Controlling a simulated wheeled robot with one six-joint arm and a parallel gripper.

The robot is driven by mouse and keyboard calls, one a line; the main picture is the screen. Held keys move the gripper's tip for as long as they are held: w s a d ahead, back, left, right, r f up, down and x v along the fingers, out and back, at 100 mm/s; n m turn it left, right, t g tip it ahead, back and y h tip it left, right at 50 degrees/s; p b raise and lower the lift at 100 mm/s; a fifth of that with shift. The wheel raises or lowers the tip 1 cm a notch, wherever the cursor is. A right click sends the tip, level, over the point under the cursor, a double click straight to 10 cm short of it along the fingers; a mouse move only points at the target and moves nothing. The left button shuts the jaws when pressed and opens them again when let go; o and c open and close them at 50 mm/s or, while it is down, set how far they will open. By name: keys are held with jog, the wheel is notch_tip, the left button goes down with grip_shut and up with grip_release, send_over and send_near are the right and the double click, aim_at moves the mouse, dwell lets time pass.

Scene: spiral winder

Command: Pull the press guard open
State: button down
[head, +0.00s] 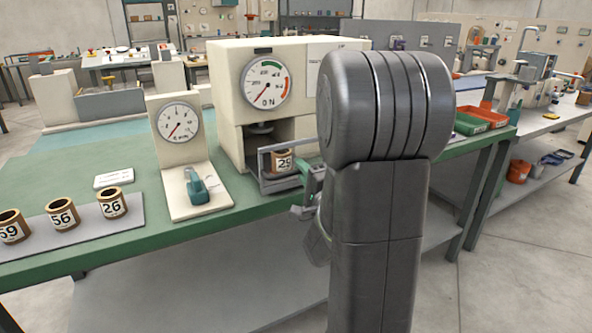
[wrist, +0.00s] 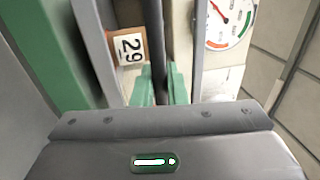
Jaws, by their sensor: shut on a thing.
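The press (head: 226,75) is a cream machine with a round dial on the green bench. Its guard (head: 264,163) is a grey frame across the front of the press opening. A ring-shaped part marked 29 (head: 283,160) stands behind the guard; it also shows in the wrist view (wrist: 127,46). My gripper (head: 312,182) is at the right side of the guard, partly hidden by my arm. In the wrist view, its green fingers (wrist: 159,86) are shut on a dark upright bar, the guard's handle (wrist: 159,45).
A small gauge stand (head: 182,165) with a teal clamp is left of the press. Rings marked 26 (head: 112,203), 56 (head: 62,214) and 59 (head: 13,227) stand on a grey strip. Red and green trays (head: 484,117) lie at the bench's right end.

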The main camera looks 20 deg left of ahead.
jog(key=shift+s+d, duration=0.15)
jog(key=shift+d, duration=0.05)
jog(key=c, duration=1.5)
grip_release()
jog(key=shift+c, duration=0.2)
jog(key=v, duration=1.3)
jog(key=shift+s+d, duration=0.25)
jog(key=shift+d, duration=0.05)
jog(key=shift+f, duration=0.1)
jog(key=x, duration=1.4)
